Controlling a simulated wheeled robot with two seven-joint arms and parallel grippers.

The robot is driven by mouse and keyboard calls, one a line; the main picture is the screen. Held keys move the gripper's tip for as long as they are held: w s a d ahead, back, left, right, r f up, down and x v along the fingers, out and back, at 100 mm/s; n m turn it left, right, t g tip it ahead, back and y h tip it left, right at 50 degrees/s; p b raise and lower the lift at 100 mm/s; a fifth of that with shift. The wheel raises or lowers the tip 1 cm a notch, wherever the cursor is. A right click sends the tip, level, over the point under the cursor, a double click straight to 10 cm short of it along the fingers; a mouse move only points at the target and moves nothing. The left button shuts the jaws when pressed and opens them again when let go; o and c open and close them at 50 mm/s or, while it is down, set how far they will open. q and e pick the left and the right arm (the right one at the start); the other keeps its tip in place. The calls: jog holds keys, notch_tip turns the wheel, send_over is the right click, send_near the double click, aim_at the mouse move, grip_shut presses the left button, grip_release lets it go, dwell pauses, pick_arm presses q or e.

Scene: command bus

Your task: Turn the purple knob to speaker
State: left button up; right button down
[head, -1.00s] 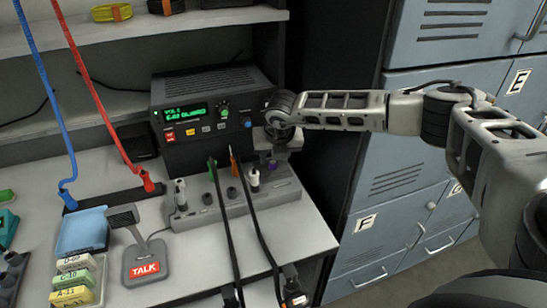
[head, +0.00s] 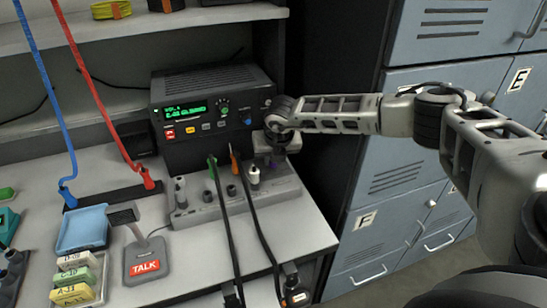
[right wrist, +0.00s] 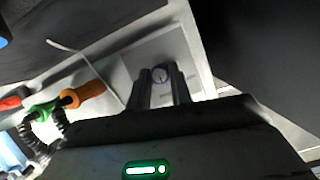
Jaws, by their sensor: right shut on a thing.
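In the head view my right gripper (head: 273,160) points down at the right end of the grey patch panel (head: 238,200). The fingers mostly cover the knob there, and its labels cannot be read. My left gripper is not in view.
A black radio (head: 212,115) with a lit green display stands behind the panel. Orange (head: 235,163) and green (head: 212,168) plugs with black cables are left of my gripper. A TALK microphone (head: 145,262) stands front left. Blue-grey lockers (head: 395,170) are at right.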

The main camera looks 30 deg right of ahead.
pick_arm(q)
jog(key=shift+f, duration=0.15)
pick_arm(e)
jog(key=shift+f+n, duration=0.1)
jog(key=shift+n, duration=0.3)
jog(key=shift+d+n+y+b, duration=0.1)
jog(key=shift+n+y+b, duration=0.5)
jog(key=shift+n+b, duration=0.35)
jog(key=n+y+b, duration=0.1)
jog(key=n+b, duration=0.1)
jog(key=n, duration=0.2)
jog(key=shift+d+y, duration=0.1)
jog(key=shift+y, duration=0.2)
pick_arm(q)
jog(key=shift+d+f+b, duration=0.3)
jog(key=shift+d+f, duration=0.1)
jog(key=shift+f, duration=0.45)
pick_arm(e)
jog(key=shift+n+y, duration=0.3)
jog(key=shift+n, duration=0.65)
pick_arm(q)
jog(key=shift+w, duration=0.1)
pick_arm(e)
jog(key=c, duration=1.3)
grip_release()
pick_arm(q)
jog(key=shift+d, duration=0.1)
pick_arm(e)
jog(key=shift+o, duration=0.2)
